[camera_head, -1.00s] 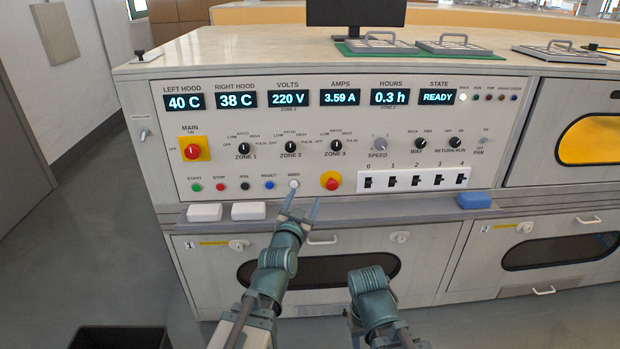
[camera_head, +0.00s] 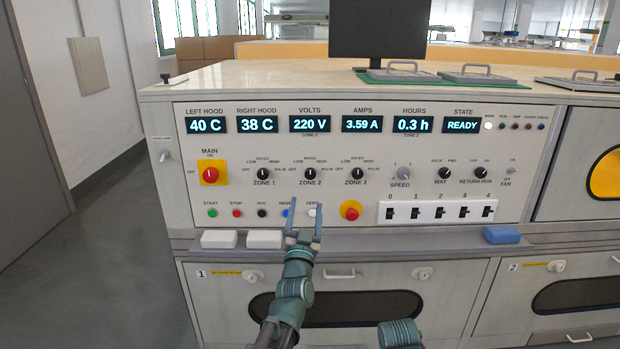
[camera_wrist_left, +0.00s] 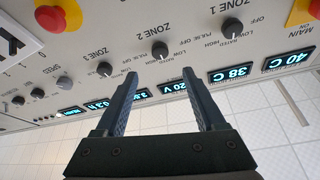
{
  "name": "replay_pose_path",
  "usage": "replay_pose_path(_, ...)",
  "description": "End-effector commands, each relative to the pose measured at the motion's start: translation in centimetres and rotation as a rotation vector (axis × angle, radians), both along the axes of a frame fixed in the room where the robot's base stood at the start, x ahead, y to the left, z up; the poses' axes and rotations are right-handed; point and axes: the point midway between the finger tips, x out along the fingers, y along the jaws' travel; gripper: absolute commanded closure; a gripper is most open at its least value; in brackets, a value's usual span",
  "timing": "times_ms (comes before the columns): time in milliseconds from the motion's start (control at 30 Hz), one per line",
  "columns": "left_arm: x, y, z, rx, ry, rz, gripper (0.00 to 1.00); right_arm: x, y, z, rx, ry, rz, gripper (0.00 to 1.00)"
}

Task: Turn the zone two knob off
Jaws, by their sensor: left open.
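The zone two knob (camera_head: 310,174) is a small black dial on the white control panel, between the zone one knob (camera_head: 263,174) and the zone three knob (camera_head: 357,174). Its pointer is too small to read surely. My left gripper (camera_head: 304,210) is open and empty, fingers pointing up, just below the zone two knob in the head picture. In the left wrist view, which is upside down, the zone two knob (camera_wrist_left: 160,51) appears beyond and between the open fingertips (camera_wrist_left: 160,75), apart from them. My right gripper is out of view.
A red main switch (camera_head: 210,175) is at left and a red emergency button (camera_head: 350,210) lies right of my fingers. Small push buttons line the panel below the knobs. White blocks (camera_head: 220,239) and a blue block (camera_head: 502,234) rest on the ledge (camera_head: 400,240).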

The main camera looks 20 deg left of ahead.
Motion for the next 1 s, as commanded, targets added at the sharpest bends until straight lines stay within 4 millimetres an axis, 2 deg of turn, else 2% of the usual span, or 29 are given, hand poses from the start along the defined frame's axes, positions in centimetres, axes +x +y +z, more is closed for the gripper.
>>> replay_pose_path(33,1.4,0.2,0.7,0.001,0.000,0.000,0.29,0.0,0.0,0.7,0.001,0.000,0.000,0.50)
replay_pose_path(300,6.5,1.1,2.8,0.002,0.000,0.002,0.29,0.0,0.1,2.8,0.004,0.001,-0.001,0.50)
replay_pose_path(500,9.2,1.6,3.8,0.000,0.000,0.000,0.29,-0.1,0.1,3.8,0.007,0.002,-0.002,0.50)
replay_pose_path(867,9.7,1.7,3.9,0.001,0.000,0.000,0.29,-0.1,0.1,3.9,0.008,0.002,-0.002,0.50)
replay_pose_path(1000,9.7,1.7,3.9,0.001,0.000,0.000,0.54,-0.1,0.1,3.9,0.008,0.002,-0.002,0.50)
